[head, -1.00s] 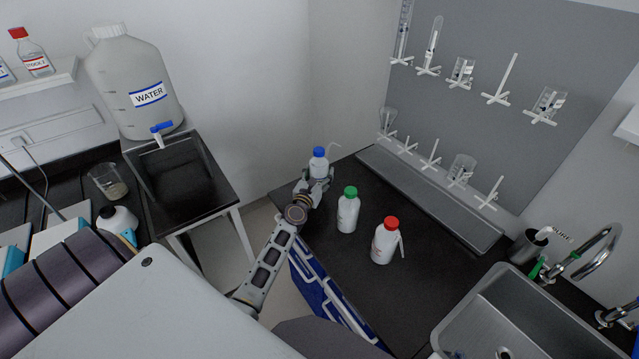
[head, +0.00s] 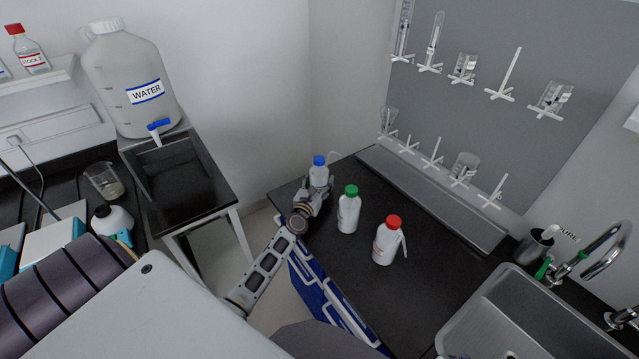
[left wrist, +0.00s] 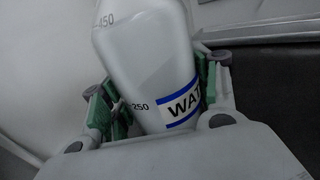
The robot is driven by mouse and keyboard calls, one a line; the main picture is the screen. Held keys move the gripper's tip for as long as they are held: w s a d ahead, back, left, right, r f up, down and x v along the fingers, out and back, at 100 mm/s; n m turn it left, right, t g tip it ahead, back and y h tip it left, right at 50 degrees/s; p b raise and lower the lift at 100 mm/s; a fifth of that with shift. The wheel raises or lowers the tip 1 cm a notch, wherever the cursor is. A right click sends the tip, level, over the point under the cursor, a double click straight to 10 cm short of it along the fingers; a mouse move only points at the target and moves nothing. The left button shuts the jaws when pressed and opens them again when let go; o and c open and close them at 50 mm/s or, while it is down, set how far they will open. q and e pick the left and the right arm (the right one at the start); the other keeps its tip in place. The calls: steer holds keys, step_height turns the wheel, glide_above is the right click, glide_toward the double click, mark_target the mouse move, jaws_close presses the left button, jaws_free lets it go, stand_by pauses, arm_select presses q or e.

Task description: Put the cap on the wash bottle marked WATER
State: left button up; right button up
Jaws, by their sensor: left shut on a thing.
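A white wash bottle (head: 319,175) with a blue cap (head: 319,160) and a thin bent spout is at the far left of the black bench. My left gripper (head: 317,190) is shut around its body. In the left wrist view the bottle (left wrist: 145,60) sits between the fingers and shows a blue-edged label (left wrist: 184,105) reading "WAT". The cap is out of that view. The cap appears to sit on top of the bottle. I cannot tell whether the bottle touches the bench. My right gripper is not in view.
A green-capped bottle (head: 348,212) and a red-capped wash bottle (head: 387,245) stand on the bench (head: 430,290) to the right. A sink (head: 510,320) is at lower right. A large WATER carboy (head: 125,75) stands at left. The drying rack (head: 500,100) is behind.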

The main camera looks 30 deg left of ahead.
arm_select(q)
steer(key=o, duration=0.8)
steer(key=shift+r, duration=0.1)
steer(key=shift+s+d+b, duration=0.1)
steer(key=shift+s+d, duration=0.1)
steer(key=shift+s, duration=0.9)
steer(key=shift+s+d+b, duration=0.1)
steer(key=shift+s+d, duration=0.15)
steer(key=shift+s, duration=0.85)
steer(key=shift+s+d+b, duration=0.1)
steer(key=shift+s+d, duration=0.1)
steer(key=shift+s, duration=0.9)
steer(key=shift+s+d+b, duration=0.15)
steer(key=shift+s+d, duration=0.05)
steer(key=shift+s, duration=0.65)
steer(key=shift+s+d+b, duration=0.15)
steer(key=shift+s+b, duration=0.05)
steer(key=shift+s, duration=0.7)
steer(key=shift+s+d+b, duration=0.15)
steer(key=shift+s+d, duration=0.05)
steer(key=shift+s, duration=0.65)
